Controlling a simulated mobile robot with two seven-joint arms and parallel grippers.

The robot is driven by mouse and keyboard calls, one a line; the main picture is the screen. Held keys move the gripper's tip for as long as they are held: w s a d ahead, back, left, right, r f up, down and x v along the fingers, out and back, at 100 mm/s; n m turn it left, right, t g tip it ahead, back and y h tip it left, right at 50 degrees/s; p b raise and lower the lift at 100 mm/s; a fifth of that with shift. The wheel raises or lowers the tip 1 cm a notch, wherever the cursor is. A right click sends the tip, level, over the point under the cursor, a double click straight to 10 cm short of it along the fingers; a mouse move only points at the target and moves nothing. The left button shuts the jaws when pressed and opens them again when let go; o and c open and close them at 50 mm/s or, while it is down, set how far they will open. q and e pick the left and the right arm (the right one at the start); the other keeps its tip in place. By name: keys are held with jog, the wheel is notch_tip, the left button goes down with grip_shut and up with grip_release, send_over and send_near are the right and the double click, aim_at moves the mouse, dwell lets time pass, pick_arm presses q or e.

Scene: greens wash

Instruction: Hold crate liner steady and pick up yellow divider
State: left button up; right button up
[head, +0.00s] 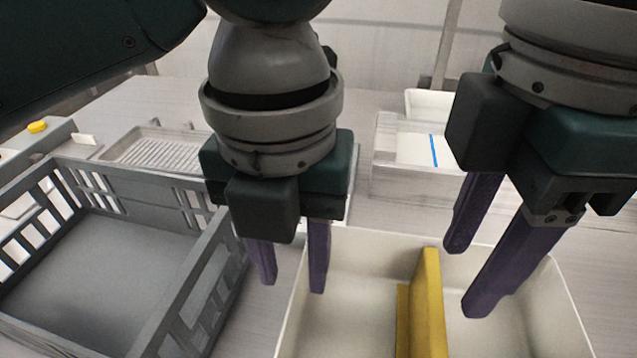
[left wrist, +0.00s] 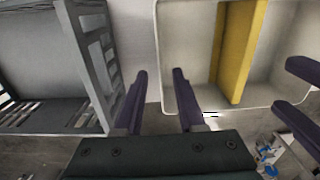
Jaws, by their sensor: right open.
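The white crate liner (head: 570,318) is an open bin at the lower right of the head view; its rim also shows in the left wrist view (left wrist: 160,60). The yellow divider (head: 430,305) stands upright inside it, and also shows in the left wrist view (left wrist: 238,50). My left gripper (head: 292,286) is open, its fingers pointing down on either side of the liner's left wall. I cannot tell whether they touch it. My right gripper (head: 468,280) is open and empty, to the right of the divider and apart from it, over the liner's right part.
An empty grey slatted crate (head: 205,275) stands left of the liner, with a narrow gap between. Behind it lies a ridged white tray (head: 150,150). A device with a yellow button (head: 37,127) is at the far left. A white box with a blue line (head: 415,150) stands behind the liner.

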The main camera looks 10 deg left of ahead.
aim_at(298, 332)
pick_arm(q)
notch_tip(298, 332, down, 10)
jog(key=shift+r, duration=0.1)
dwell(0.4)
grip_shut()
dwell(1.8)
